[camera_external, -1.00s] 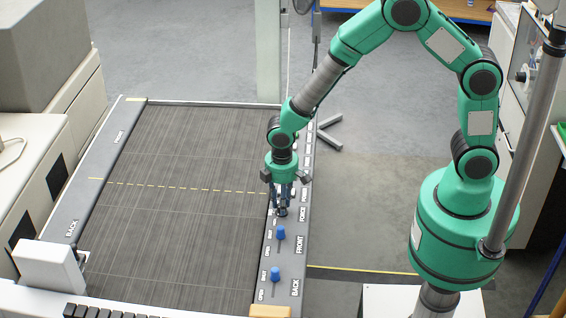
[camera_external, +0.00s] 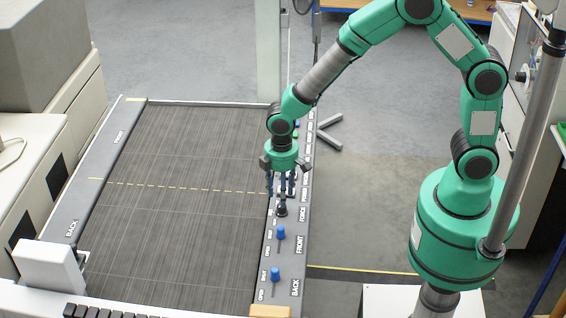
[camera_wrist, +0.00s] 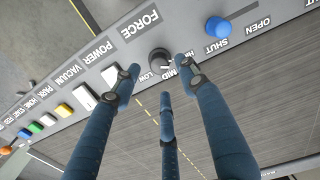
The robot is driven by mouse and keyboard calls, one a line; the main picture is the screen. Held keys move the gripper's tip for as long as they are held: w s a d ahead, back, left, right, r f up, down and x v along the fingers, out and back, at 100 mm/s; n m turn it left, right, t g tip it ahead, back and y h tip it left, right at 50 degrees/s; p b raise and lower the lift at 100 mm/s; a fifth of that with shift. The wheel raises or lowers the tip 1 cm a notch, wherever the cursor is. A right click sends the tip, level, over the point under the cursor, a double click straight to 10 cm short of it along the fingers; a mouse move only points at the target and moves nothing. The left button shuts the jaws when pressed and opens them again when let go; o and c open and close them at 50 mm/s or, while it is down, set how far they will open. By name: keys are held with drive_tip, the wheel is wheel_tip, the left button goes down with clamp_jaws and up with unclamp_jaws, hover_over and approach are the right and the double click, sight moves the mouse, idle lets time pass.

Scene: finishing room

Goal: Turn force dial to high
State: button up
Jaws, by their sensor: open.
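The force dial is a small dark knob on the grey control rail beside the bed, below my fingers in the external view (camera_external: 282,211). The wrist view shows it with a grey rim (camera_wrist: 159,61), between the FORCE label and the LOW and MID marks. The high mark is mostly hidden by a finger. A pale pointer mark seems to face the MID-to-high side, but it is too small to be sure. My gripper (camera_external: 280,192) is open and empty above the dial, its three blue fingers pointing down and apart from it; the fingertips also show in the wrist view (camera_wrist: 160,76).
Blue knobs for FRONT (camera_external: 281,233) and BACK (camera_external: 275,273) stand nearer the camera on the same rail. Power and vacuum switches and coloured buttons (camera_wrist: 48,119) lie on the dial's other side. The flat bed (camera_external: 185,215) is clear.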

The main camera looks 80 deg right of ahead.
wheel_tip(320, 180, up, 8)
drive_tip(key=shift+f, duration=0.25)
drive_tip(key=shift+a+r, duration=0.1)
idle(0.5)
drive_tip(key=s+r+m+t+b, duration=0.1)
drive_tip(key=s+r+b, duration=0.1)
drive_tip(key=s+r, duration=0.45)
drive_tip(key=s+r+t+b, duration=0.15)
drive_tip(key=s+r, duration=0.25)
drive_tip(key=r, duration=0.5)
drive_tip(key=s+r+t+b, duration=0.1)
drive_tip(key=s+r, duration=0.1)
drive_tip(key=s, duration=0.6)
drive_tip(key=s+a+r+m+t+b, duration=0.1)
drive_tip(key=s+r+t, duration=0.1)
drive_tip(key=s, duration=0.7)
drive_tip(key=shift+a+r+m, duration=0.3)
drive_tip(key=shift+r, duration=0.4)
